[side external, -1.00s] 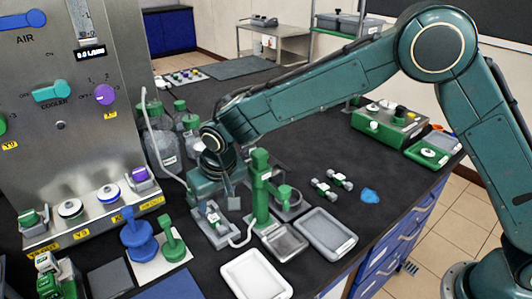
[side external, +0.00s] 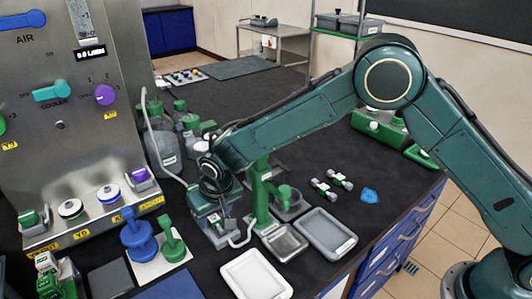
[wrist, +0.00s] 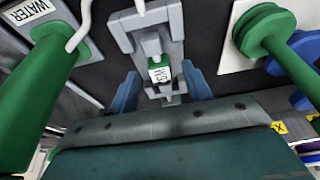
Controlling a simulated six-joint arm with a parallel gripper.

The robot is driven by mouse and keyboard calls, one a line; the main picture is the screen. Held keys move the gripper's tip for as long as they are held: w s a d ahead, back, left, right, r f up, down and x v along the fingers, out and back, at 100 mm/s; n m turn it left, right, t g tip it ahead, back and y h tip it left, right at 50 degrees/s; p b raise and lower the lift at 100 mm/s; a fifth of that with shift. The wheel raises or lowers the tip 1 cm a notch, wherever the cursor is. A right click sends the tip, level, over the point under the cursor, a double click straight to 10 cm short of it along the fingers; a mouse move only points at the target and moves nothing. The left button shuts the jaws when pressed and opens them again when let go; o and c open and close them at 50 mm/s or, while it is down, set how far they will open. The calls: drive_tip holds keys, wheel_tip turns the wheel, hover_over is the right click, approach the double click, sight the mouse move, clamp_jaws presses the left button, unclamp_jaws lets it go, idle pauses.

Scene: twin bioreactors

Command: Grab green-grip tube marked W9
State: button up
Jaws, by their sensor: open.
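The green-grip tube (wrist: 160,73) has a white label that appears to read W9. It sits in a grey holder (wrist: 176,22) in the middle of the wrist view. My gripper (wrist: 161,85) is open, with one blue finger on each side of the tube's lower end in the picture. I see no clear contact between fingers and tube. In the side view my gripper (side external: 214,222) is low over the grey holder (side external: 222,241) and hides the tube.
A green post (side external: 261,195) stands close right of my gripper, beside a white hose (side external: 242,238). A green knobbed piece (side external: 172,240) and a blue one (side external: 138,240) stand to the left. Grey trays (side external: 326,232) and a white tray (side external: 256,275) lie to the right and in front.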

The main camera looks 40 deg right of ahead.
sight(215, 219)
drive_tip(key=shift+w+f, duration=0.15)
drive_tip(key=shift+f, duration=0.2)
drive_tip(key=c, duration=1.1)
drive_tip(key=shift+o, duration=0.2)
drive_tip(key=shift+r, duration=0.15)
wheel_tip(215, 219, up, 20)
idle(0.5)
